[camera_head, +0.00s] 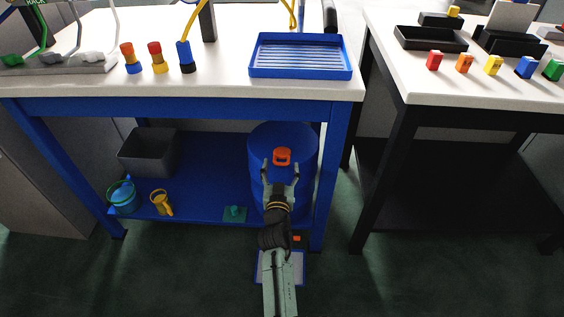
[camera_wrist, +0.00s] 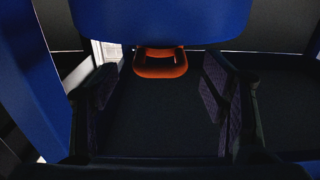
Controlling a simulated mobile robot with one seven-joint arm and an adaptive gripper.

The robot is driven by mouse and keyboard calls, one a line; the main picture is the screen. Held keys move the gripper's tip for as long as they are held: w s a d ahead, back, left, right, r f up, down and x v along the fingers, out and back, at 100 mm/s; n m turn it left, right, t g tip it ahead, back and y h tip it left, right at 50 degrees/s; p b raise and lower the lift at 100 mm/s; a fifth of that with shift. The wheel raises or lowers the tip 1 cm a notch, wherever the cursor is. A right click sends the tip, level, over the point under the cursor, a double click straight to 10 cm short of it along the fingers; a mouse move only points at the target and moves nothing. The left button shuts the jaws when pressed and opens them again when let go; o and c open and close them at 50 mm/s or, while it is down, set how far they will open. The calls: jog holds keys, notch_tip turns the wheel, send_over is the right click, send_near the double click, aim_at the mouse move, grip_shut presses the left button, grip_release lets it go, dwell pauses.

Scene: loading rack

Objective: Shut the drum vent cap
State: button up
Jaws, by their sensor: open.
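The blue drum (camera_head: 262,137) stands on the lower shelf of the blue workbench, towards its right end. The orange vent cap (camera_head: 282,156) shows on the drum, with a dark slot in it. My gripper (camera_head: 281,169) is open, with its fingers either side of the space just in front of the cap. In the wrist view, the cap (camera_wrist: 161,64) lies beyond and between the open fingers (camera_wrist: 160,90), under a large blue surface. No finger visibly touches it. I cannot tell how far the cap is tilted. My arm hides part of the drum's front.
The workbench (camera_head: 200,107) top overhangs the shelf, and its right leg (camera_head: 335,150) is close beside the drum. A blue tray (camera_head: 300,72) sits above.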

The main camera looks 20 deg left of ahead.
grip_shut()
dwell(0.9)
